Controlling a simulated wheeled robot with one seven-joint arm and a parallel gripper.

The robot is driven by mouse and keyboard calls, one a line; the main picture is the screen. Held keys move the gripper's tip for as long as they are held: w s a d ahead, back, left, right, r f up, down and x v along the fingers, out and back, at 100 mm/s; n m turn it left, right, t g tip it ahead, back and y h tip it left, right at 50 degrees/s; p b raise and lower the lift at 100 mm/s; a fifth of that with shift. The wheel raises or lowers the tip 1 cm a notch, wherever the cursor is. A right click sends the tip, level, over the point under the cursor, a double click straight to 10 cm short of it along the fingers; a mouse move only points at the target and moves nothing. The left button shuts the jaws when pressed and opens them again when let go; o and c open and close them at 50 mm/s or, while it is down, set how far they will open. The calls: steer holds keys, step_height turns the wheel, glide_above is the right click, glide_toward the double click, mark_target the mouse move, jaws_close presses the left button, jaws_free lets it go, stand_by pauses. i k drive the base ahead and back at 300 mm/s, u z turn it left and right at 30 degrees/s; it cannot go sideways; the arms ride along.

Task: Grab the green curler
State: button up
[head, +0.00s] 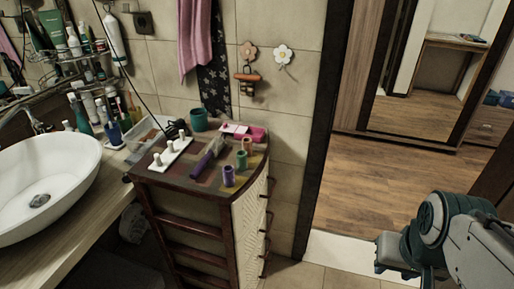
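The green curler (241,160) stands upright on the top of a small wooden cabinet (175,180), near its right edge. A purple curler (228,176) stands just in front of it, and a peach-coloured curler (248,146) stands just behind it. The three stand close together in a row. Part of my arm shows at the lower right, over the floor and well apart from the cabinet. I cannot make out my gripper's fingers in this view.
A purple-handled brush (207,160), a white pegged stand (170,153), a teal cup (199,120) and a pink item (250,134) share the cabinet top. A white basin (45,190) is at left. A doorway with open wooden floor (375,185) is at right.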

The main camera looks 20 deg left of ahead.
mark_target(242, 161)
steer(key=z, duration=0.25)
steer(key=k, duration=0.4)
steer(key=z, duration=0.05)
steer(key=i, duration=1.1)
steer(key=u, duration=1.55)
steer(key=i, duration=0.5)
steer(key=u, duration=0.55)
